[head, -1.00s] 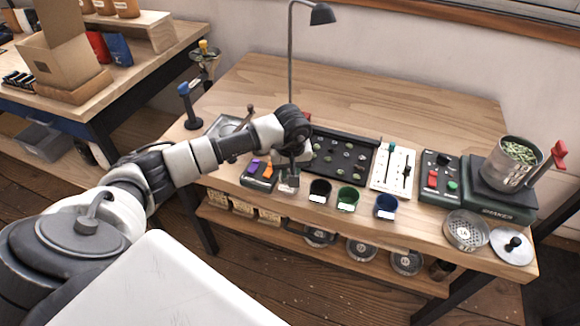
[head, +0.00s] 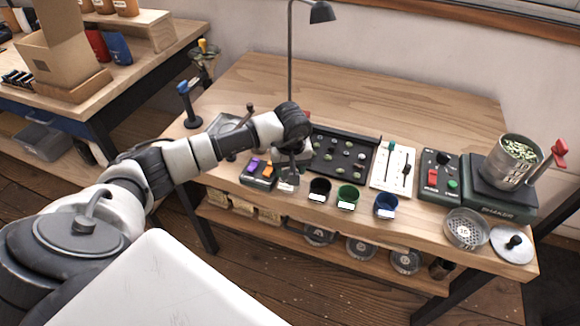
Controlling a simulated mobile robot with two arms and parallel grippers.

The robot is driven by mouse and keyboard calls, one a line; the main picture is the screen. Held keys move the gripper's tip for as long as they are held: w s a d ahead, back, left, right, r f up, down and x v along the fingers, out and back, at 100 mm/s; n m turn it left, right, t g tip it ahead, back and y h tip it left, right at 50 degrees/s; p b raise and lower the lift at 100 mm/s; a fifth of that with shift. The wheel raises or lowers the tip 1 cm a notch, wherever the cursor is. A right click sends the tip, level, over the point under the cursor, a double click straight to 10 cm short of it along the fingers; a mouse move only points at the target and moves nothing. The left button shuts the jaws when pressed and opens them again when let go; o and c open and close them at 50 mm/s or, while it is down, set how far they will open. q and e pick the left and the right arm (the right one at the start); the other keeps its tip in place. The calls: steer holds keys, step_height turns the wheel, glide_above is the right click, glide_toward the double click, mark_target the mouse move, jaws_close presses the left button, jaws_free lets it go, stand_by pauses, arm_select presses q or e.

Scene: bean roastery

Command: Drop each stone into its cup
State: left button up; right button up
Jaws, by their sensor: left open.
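My left gripper (head: 288,182) is open, low over the bench's front edge, between the small box with purple and orange switches and the black cup. A black cup (head: 319,187), a green cup (head: 347,196) and a blue cup (head: 386,205) stand in a row, each with a white label. The black tray (head: 325,165) behind them holds several small pale and greenish pieces; which of them are stones is too small to tell. My gripper and wrist hide the tray's left end. My right gripper is not in view.
The switch box (head: 258,175) is left of my gripper. Right of the tray stand a white slider panel (head: 393,167), a control box (head: 437,178) and the shaker (head: 495,201) with a metal pot (head: 513,163).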

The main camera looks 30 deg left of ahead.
arm_select(q)
steer(key=shift+r, duration=0.1)
step_height(320, 180, up, 11)
steer(key=s, duration=0.1)
steer(key=shift+d+f+b, duration=0.2)
steer(key=shift+d+b, duration=0.15)
steer(key=shift+d, duration=0.1)
